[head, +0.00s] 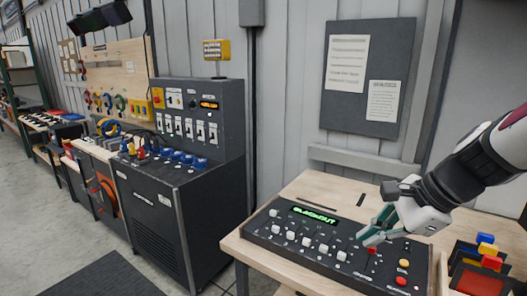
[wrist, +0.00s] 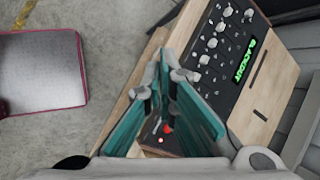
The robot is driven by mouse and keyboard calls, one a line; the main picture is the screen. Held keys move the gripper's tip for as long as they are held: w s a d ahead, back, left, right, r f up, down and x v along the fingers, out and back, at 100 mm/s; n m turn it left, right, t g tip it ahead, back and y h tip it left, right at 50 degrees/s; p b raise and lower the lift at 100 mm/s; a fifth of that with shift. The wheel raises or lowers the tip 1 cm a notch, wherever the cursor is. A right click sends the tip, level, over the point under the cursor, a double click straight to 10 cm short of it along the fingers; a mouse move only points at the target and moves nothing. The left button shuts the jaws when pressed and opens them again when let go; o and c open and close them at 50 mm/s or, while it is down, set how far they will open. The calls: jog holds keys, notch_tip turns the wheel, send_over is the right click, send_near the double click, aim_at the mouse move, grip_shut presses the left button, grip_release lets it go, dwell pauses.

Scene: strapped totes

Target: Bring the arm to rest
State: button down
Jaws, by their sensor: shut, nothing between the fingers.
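My gripper (head: 374,236) is shut and empty, with teal fingers, just above the right part of a dark control console (head: 300,251). In the wrist view the gripper (wrist: 172,62) covers part of the console (wrist: 232,92). The console has several white knobs and a green lit display (head: 314,215) reading "BLACKOUT". A red button (head: 371,251) shows close to the fingertips; I cannot tell whether they touch it. A lit red spot (wrist: 160,140) shows between the fingers in the wrist view. My arm comes in from the right.
The console sits on a wooden table (head: 316,186). Colored blocks in a dark rack (head: 463,252) stand at the table's right. A dark cabinet with switches (head: 156,221) stands to the left. A notice board (head: 367,84) hangs on the wall behind.

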jog(key=s+a+r+n+h, duration=0.1)
jog(key=s+r+n+h, duration=0.1)
jog(key=s+n, duration=0.6)
jog(key=s+a+r+n+t+h, duration=0.1)
jog(key=s+r+n+h, duration=0.1)
jog(key=s+n, duration=0.5)
jog(key=shift+s+r+n+h, duration=0.4)
jog(key=shift+r+n, duration=0.45)
jog(key=shift+n, duration=0.65)
